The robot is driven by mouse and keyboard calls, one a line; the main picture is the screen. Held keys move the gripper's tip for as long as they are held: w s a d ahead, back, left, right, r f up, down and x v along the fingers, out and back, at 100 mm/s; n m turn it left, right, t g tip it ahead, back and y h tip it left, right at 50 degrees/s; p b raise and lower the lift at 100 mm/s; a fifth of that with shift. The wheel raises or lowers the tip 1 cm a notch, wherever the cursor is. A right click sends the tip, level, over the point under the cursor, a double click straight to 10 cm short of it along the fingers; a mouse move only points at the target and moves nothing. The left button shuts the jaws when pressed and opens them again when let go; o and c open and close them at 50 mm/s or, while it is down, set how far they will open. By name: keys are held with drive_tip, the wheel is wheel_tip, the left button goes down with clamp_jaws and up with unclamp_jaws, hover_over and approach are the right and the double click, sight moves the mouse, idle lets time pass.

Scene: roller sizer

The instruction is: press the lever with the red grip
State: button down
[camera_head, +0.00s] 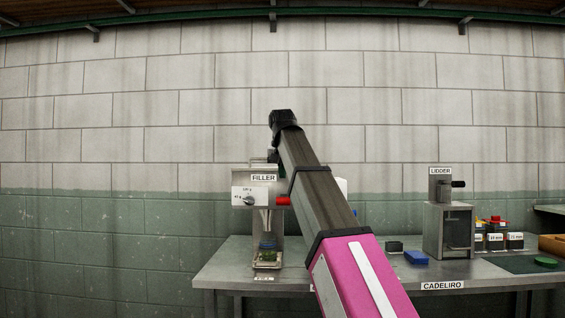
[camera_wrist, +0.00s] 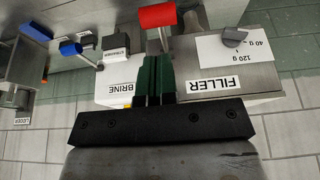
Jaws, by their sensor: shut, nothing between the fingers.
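The lever's red grip (camera_head: 283,201) sticks out at the right side of the machine labelled FILLER (camera_head: 242,178) in the head view. The red grip also shows at the top middle of the wrist view (camera_wrist: 158,15), on a thin metal rod. My gripper (camera_wrist: 155,62) shows in the wrist view with its dark green fingers together and nothing between them. The fingertips appear just below the red grip in that picture, beside the FILLER housing (camera_wrist: 226,75). I cannot tell whether they touch the lever. In the head view my arm hides most of my gripper.
The FILLER has a dial (camera_head: 249,201) and a jar-like item (camera_head: 267,246) under its spout. A machine labelled LIDDER (camera_head: 434,232) stands on the table (camera_head: 225,270) at right. A BRINE container (camera_wrist: 118,90) is near the fingers.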

sight(283, 200)
drive_tip(key=x, duration=0.6)
drive_tip(key=shift+s+f, duration=0.2)
drive_tip(key=shift+f, duration=0.3)
